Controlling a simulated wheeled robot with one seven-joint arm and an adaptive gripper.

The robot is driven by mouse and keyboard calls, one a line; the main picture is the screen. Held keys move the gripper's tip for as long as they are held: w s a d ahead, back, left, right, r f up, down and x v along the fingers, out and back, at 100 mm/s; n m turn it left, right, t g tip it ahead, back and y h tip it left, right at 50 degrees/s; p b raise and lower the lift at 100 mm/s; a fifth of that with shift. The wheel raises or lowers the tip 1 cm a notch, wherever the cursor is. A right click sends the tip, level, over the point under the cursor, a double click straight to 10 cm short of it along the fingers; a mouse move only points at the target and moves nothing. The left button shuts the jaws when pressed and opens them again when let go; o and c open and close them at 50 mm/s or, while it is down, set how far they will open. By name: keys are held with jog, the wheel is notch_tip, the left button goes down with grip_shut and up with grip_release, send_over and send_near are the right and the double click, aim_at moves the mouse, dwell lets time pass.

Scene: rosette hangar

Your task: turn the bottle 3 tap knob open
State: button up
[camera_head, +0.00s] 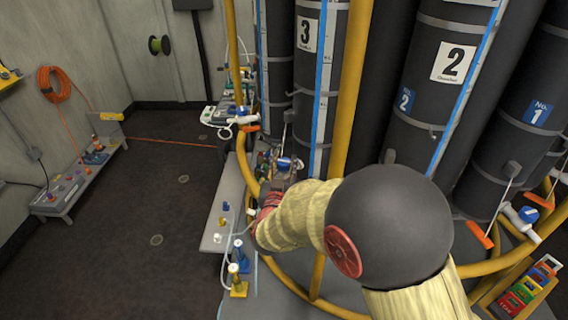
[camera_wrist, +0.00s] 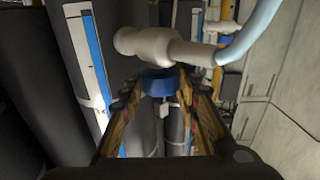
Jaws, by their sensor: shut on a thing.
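Bottle 3 (camera_head: 307,70) is a tall dark cylinder with a white number 3 label and a blue stripe. Its tap has a blue knob (camera_head: 286,162) low in front of the bottle. In the wrist view the blue knob (camera_wrist: 160,84) sits below the pale tap body (camera_wrist: 160,46), between my fingertips. My gripper (camera_head: 277,172) reaches the knob in the head view, partly hidden by my arm. In the wrist view my gripper (camera_wrist: 160,92) is shut on the knob, one finger on each side. The knob's turn angle is hard to tell.
Bottle 2 (camera_head: 440,80) stands to the right. Yellow rails (camera_head: 352,90) run close to my arm. A grey bench (camera_head: 228,190) with small blue and yellow fittings lies left of my gripper. A pale hose (camera_wrist: 262,25) leaves the tap.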

jog(key=n+y+b, duration=0.1)
jog(key=y, duration=0.1)
jog(key=n+y+b, duration=0.1)
jog(key=y, duration=0.1)
jog(key=shift+d+f+n+b, duration=0.15)
jog(key=shift+d+n+b, duration=0.05)
jog(key=shift+n+b, duration=0.2)
jog(key=shift+a+n+y+b, duration=0.1)
jog(key=shift+n+y+b, duration=0.7)
jog(key=shift+y, duration=0.6)
jog(key=shift+a+r+g+y, duration=0.1)
jog(key=shift+r+g+y, duration=0.15)
jog(key=shift+g+y, duration=0.05)
jog(key=o, duration=1.2)
jog(key=v, duration=1.2)
